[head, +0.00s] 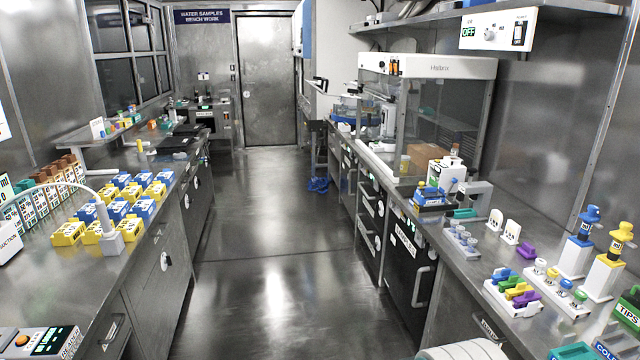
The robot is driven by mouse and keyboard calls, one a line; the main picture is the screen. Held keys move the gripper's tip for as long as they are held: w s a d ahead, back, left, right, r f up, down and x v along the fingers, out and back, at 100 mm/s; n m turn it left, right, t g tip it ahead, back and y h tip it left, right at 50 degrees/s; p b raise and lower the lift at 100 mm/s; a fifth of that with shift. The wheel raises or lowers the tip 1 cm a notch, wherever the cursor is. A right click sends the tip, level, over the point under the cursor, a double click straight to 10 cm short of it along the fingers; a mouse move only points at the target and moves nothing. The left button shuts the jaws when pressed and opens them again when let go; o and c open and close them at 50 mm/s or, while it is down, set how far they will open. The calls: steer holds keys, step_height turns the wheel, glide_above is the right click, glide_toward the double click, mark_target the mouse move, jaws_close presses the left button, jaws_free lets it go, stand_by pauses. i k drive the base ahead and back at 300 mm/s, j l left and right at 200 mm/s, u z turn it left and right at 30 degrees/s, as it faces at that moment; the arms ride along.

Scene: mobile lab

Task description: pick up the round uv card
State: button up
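Two small white cards with rounded tops stand upright on the right bench: a left one (495,222) and a right one (511,232). They carry dark marks too small to read, so I cannot tell for sure which is the round uv card. A purple piece (526,251) lies just right of and in front of them. My gripper is not in view. A pale rounded shape at the bottom edge may be part of my own body.
The right bench (461,262) holds a vial rack (461,240), a tray of coloured clips (514,292) and two tall pipette stands (604,262). A glass-fronted cabinet (428,110) stands further back. The aisle floor (275,240) is clear between the benches.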

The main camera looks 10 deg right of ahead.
mark_target(495, 220)
steer(key=i, duration=1.45)
steer(key=i+z, duration=0.35)
steer(key=i, duration=0.2)
steer(key=i+j+z, duration=0.2)
steer(key=i+z, duration=0.15)
steer(key=i, duration=0.15)
steer(key=i+z, duration=0.15)
steer(key=z, duration=0.25)
steer(key=i+z, duration=0.15)
steer(key=z, duration=0.2)
steer(key=i+z, duration=0.15)
steer(key=z, duration=0.25)
steer(key=i+j+z, duration=0.1)
steer(key=z, duration=0.3)
steer(key=i+j+z, duration=0.1)
steer(key=i+z, duration=0.15)
steer(key=z, duration=0.15)
